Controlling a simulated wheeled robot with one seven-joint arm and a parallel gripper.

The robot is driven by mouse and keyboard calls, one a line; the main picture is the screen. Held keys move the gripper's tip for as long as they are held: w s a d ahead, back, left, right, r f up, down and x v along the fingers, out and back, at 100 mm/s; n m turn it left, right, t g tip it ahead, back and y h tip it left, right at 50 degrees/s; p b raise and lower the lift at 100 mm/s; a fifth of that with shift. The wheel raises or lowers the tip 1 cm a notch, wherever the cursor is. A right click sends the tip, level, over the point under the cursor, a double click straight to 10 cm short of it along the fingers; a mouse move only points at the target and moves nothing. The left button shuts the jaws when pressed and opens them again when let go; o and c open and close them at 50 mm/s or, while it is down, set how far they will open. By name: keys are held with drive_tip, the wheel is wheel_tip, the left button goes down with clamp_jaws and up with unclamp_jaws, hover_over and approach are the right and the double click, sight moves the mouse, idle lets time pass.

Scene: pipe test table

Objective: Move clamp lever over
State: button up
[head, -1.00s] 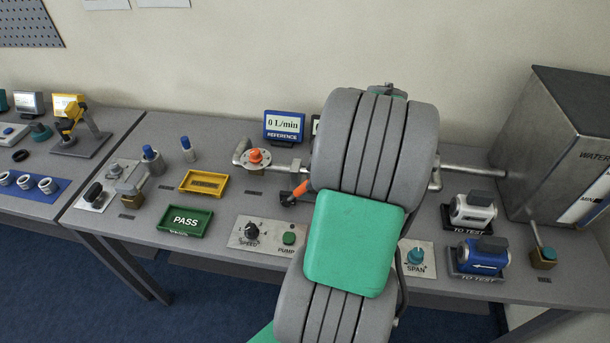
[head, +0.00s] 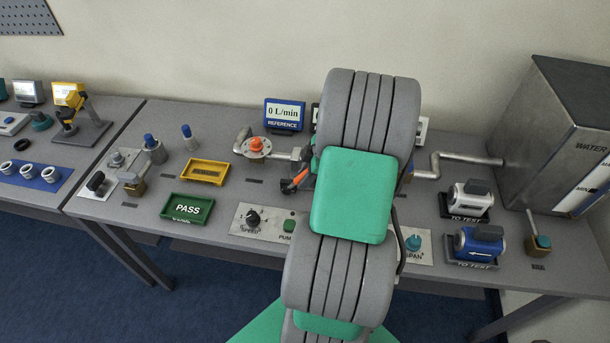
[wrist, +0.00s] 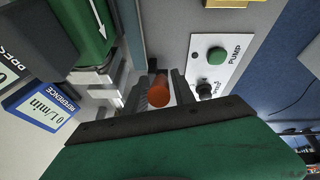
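The clamp lever, an orange handle with a dark end, shows in the head view (head: 299,180) beside the pipe line, left of my arm. In the wrist view the orange lever (wrist: 158,91) lies between the two dark fingers of my gripper (wrist: 160,88). The fingers are close on both sides of it; I cannot tell whether they press on it. A green meter with a white arrow (wrist: 80,25) is at the upper left of the wrist view, beside grey clamp parts.
The blue reference display (head: 284,114) reads 0 L/min behind the pipe. The pump panel (head: 268,222) lies in front of the lever. An orange-capped valve (head: 256,145) is left of it. White (head: 470,200) and blue (head: 478,246) meters and the water tank (head: 565,140) stand right.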

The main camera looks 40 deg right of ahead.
clamp_jaws()
idle(1.1)
